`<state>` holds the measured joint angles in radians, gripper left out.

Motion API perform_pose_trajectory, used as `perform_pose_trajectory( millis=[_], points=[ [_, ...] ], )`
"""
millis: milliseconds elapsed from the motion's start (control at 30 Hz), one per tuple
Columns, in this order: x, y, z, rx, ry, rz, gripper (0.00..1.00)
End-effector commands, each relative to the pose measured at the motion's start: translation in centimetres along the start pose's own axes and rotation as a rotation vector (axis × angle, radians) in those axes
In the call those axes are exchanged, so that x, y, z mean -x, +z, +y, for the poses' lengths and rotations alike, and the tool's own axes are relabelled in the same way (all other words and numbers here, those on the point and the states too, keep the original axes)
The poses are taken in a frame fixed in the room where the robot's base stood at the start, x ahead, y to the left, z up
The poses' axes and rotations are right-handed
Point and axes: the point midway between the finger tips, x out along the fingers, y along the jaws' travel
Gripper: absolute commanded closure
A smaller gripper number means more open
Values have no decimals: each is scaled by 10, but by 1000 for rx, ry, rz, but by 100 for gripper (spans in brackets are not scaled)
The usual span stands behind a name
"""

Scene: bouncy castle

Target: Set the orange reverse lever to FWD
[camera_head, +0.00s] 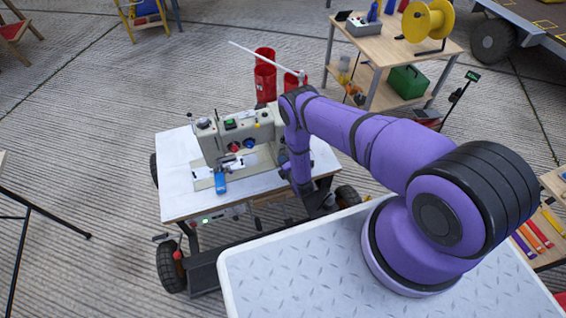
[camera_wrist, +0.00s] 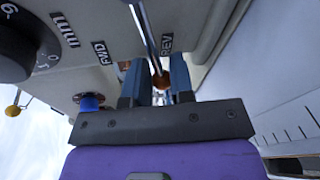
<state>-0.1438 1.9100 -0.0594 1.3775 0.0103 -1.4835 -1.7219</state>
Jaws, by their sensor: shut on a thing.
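The sewing machine (camera_head: 232,140) stands on a white-topped cart; its orange lever is not visible in the head view. In the wrist view the lever shows as a metal rod (camera_wrist: 147,32) ending in a small orange-brown knob (camera_wrist: 160,80). The FWD label (camera_wrist: 102,52) is left of the rod, and the REV label (camera_wrist: 166,42) is just right of it. My gripper (camera_wrist: 157,84) has its two fingers on either side of the knob, shut on it. The fingers hide part of the knob.
A dark dial (camera_wrist: 22,50) and a blue knob (camera_wrist: 90,102) are on the machine panel left of my fingers. The white cart top (camera_head: 178,150) has bare room at left. Red canisters (camera_head: 265,75) stand behind the cart. A wooden workbench (camera_head: 440,50) is beyond.

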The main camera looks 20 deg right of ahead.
Motion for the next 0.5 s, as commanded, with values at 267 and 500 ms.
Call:
perform_pose_trajectory(
  millis=[267, 500],
  points=[
    [2, 1, 12, -150, 29, 32, 100],
    [6, 4, 23, -319, 60, 65, 100]
  ],
)
